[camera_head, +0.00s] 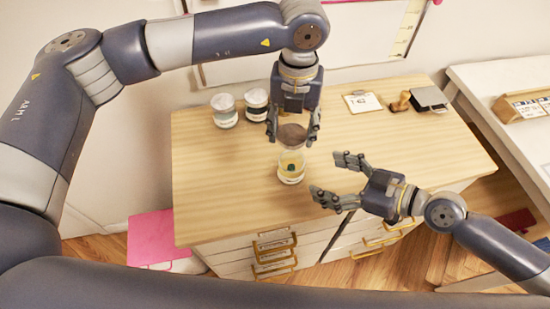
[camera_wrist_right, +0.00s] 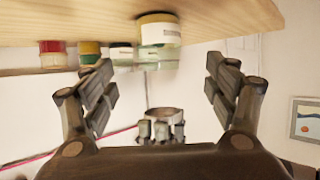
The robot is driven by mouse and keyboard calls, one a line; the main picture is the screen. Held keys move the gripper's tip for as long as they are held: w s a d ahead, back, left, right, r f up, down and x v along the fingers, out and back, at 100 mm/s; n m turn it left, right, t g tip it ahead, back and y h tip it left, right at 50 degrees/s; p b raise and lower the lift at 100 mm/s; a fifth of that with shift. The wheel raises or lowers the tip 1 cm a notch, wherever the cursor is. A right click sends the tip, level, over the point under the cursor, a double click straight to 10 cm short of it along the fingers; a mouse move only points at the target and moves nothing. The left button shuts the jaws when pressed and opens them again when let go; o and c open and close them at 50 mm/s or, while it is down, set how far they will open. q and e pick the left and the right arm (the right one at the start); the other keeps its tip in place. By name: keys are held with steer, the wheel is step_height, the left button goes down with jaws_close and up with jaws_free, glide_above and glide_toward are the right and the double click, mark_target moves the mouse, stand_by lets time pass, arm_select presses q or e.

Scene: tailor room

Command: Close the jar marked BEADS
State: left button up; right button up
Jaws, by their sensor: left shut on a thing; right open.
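A clear glass jar (camera_head: 290,168) with pale yellow contents and something dark green inside stands upright near the front of the wooden tabletop. In the right wrist view, which appears upside down, the jar (camera_wrist_right: 158,55) has a white label I cannot read. My left gripper (camera_head: 292,138) is above the jar, shut on a round brownish lid (camera_head: 292,133). The wrist view shows this lid (camera_wrist_right: 165,113) apart from the jar, with a gap between. My right gripper (camera_head: 328,177) is open and empty, its fingers to the right of the jar, not touching it.
A clipboard (camera_head: 362,102), a wooden-handled stamp (camera_head: 400,103) and a dark pad (camera_head: 430,98) lie at the back right. The tabletop's left front and right are clear.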

mark_target(292, 166)
arm_select(q)
steer(key=shift+s+d+r, duration=0.1)
steer(key=shift+s+d, duration=0.2)
steer(key=shift+d, duration=0.15)
arm_select(e)
steer(key=shift+s+d+r, duration=0.1)
steer(key=shift+s+d, duration=0.1)
steer(key=shift+d, duration=0.3)
arm_select(q)
steer(key=shift+w+a, duration=0.1)
steer(key=shift+a, duration=0.05)
arm_select(e)
steer(key=shift+w+a, duration=0.25)
steer(key=shift+a, duration=0.2)
steer(key=x, duration=1.1)
steer(key=shift+a+f, duration=0.15)
steer(key=shift+f, duration=0.05)
steer(key=shift+c, duration=0.6)
steer(key=c, duration=1.5)
arm_select(q)
steer(key=shift+f, duration=2.55)
steer(key=shift+f, duration=0.85)
steer(key=shift+f, duration=0.5)
